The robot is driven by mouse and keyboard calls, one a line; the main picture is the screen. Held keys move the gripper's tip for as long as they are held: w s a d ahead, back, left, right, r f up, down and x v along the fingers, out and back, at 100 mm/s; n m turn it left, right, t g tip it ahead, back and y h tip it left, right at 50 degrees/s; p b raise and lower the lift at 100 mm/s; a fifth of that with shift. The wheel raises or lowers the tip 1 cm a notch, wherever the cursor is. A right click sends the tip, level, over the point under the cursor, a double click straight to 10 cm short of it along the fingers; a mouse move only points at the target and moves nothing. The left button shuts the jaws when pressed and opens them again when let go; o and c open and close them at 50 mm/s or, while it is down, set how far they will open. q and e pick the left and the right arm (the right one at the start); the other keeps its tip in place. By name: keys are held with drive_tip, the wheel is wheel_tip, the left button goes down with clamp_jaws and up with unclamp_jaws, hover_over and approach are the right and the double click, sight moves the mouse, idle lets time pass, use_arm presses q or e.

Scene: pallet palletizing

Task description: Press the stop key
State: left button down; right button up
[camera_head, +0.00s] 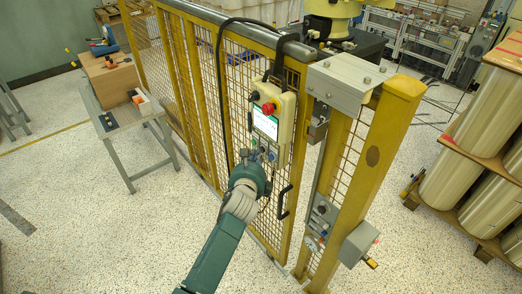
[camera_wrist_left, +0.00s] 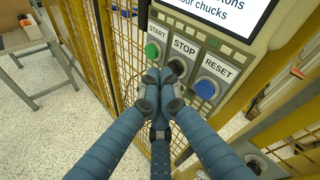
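The stop key (camera_wrist_left: 177,66) is a dark round button under the STOP label in the left wrist view, partly covered by my fingertips. The green START key (camera_wrist_left: 152,51) is to its left and the blue RESET key (camera_wrist_left: 206,88) to its right. My left gripper (camera_wrist_left: 165,76) has its fingertips drawn together, with nothing seen between them. The tips are at or just in front of the stop key; I cannot tell whether they touch it. In the head view my left gripper (camera_head: 258,157) is at the lower part of the yellow control pendant (camera_head: 284,116). My right gripper is not in view.
The pendant hangs on a yellow mesh fence (camera_head: 205,95). It carries a red knob (camera_head: 268,108) and a lit screen (camera_head: 265,123). A grey post box (camera_head: 358,243) stands at the right. A small table (camera_head: 140,145) is at the left.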

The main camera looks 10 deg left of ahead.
use_arm(q)
drive_tip(key=shift+w+d, duration=0.2)
drive_tip(key=shift+w, duration=0.1)
idle(0.4)
drive_tip(key=shift+s+a+p, duration=0.55)
drive_tip(key=shift+s, duration=0.15)
drive_tip(key=s+a+p, duration=0.1)
drive_tip(key=s, duration=0.1)
drive_tip(key=s+a+p, duration=0.2)
idle(0.4)
drive_tip(key=shift+w, duration=0.1)
idle(0.4)
